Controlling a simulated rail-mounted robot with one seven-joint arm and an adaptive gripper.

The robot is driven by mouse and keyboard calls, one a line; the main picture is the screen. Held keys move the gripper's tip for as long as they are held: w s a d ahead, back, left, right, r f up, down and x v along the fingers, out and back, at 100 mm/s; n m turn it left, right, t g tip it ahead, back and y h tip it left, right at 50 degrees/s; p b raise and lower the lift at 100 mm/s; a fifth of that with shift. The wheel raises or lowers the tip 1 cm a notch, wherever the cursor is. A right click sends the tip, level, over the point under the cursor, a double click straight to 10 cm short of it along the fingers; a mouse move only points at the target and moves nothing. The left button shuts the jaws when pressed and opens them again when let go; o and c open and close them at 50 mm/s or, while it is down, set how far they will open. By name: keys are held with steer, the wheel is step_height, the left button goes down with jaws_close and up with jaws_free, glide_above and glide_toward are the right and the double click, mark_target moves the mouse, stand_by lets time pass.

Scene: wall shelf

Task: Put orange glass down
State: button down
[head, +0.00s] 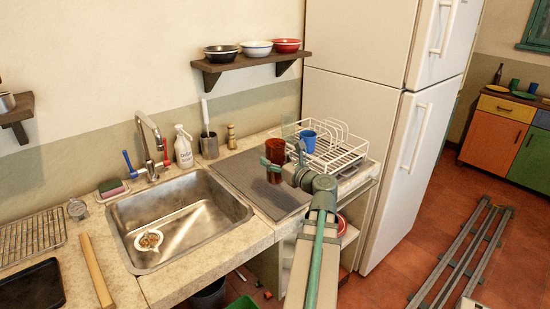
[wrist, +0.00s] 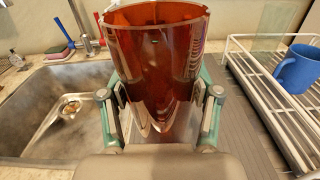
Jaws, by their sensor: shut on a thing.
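The orange glass (wrist: 158,50) is a see-through, red-orange tumbler, upright between the two fingers of my gripper (wrist: 158,110) in the wrist view. The fingers press on its sides, so the gripper is shut on it. In the head view the glass (head: 274,154) shows above the grey mat (head: 240,176) on the counter, between the sink and the dish rack. My gripper (head: 273,166) is around its lower part there. Whether the glass's base touches the mat is hidden by the gripper.
The white wire dish rack (head: 345,160) holds a blue mug (head: 308,141), right beside the glass. The sink (head: 175,215) with a dirty plate (head: 149,240) is to the left. A soap bottle (head: 183,147) and a utensil cup (head: 209,146) stand behind. The mat's left part is bare.

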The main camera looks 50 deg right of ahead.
steer(key=shift+w+d+f, duration=0.45)
steer(key=shift+d+f, duration=0.05)
steer(key=shift+f, duration=0.85)
steer(key=shift+w+d+f, duration=0.5)
steer(key=shift+d+f, duration=0.05)
steer(key=shift+f, duration=0.8)
steer(key=shift+w+d+f, duration=0.45)
steer(key=shift+d+f, duration=0.05)
steer(key=shift+f, duration=0.85)
steer(key=shift+f, duration=0.15)
steer(key=shift+c, duration=1.2)
jaws_free()
steer(key=shift+r, duration=0.2)
steer(key=shift+s+a+f, duration=0.1)
steer(key=shift+s, duration=0.25)
steer(key=b+v, duration=0.1)
steer(key=v, duration=1)
steer(key=shift+s+a+b, duration=0.15)
steer(key=shift+b, duration=0.15)
